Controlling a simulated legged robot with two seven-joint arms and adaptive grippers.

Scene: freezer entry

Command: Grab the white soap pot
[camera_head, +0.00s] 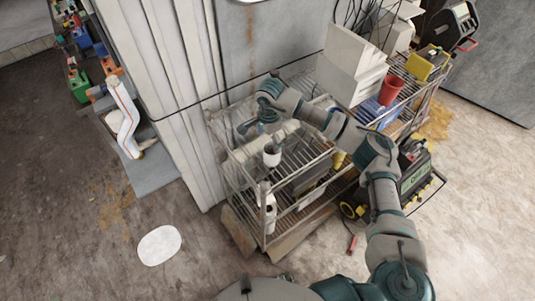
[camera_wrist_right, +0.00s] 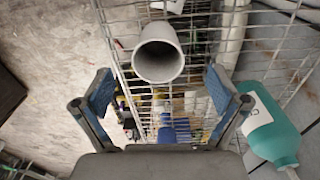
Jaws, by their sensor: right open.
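The white soap pot (camera_head: 271,156) stands on the wire shelf rack at its front corner. In the right wrist view the pot (camera_wrist_right: 158,56) is a pale cylinder with its round open mouth facing the camera. My right gripper (camera_head: 257,124) is just above and behind the pot in the head view. In the wrist view its two blue-padded fingers (camera_wrist_right: 160,90) are spread wide with nothing between them. The pot lies beyond the fingertips, near the middle between them, and looks apart from both. My left gripper is not in view.
The wire rack (camera_head: 230,178) surrounds the pot with thin bars. A teal bottle (camera_wrist_right: 268,125) lies close to the right finger in the wrist view. White boxes (camera_head: 350,65) and a red cup (camera_head: 390,90) sit on the rack's right side.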

